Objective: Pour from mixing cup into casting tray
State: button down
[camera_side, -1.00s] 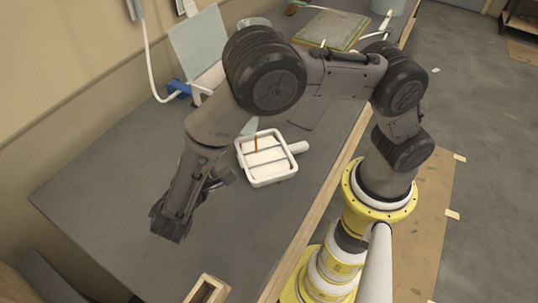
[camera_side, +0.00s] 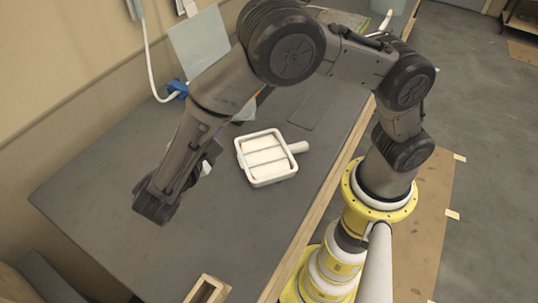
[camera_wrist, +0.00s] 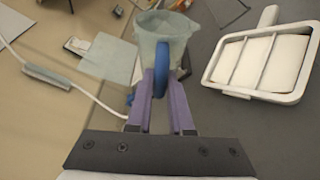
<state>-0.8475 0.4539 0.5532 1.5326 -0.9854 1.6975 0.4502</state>
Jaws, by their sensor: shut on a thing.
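The mixing cup (camera_wrist: 165,24) is translucent and pale, with a blue handle (camera_wrist: 162,68). My gripper (camera_wrist: 161,85) has purple fingers shut on the handle in the wrist view. The cup's contents and exact tilt cannot be told. The white casting tray (camera_side: 281,178) lies on the bench right of my wrist in the side view. Its rim also shows at the right of the wrist view (camera_wrist: 258,94), apart from the cup. Thin dividers split the tray into three sections, with pale material inside. My arm largely hides the cup in the side view.
A pale panel (camera_side: 200,42) stands by the wall, near a blue clamp (camera_side: 178,88) and white hose (camera_side: 150,65). A small wooden box (camera_side: 207,291) is at the front edge. The grey bench (camera_side: 100,190) is clear at left.

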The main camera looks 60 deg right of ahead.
jog(key=n+g, duration=0.1)
jog(key=n, duration=0.1)
jog(key=n+g, duration=0.1)
jog(key=shift+r+n+y, duration=0.2)
jog(key=shift+n+y, duration=0.2)
jog(key=w+n+g, duration=0.2)
jog(key=n, duration=0.1)
jog(key=shift+f+n, duration=0.3)
jog(key=shift+f, duration=0.05)
jog(key=shift+w, duration=0.1)
dwell(0.3)
jog(key=w+r, duration=0.2)
jog(key=w, duration=0.1)
jog(key=w+r, duration=0.1)
jog(key=w, duration=0.1)
dwell(0.4)
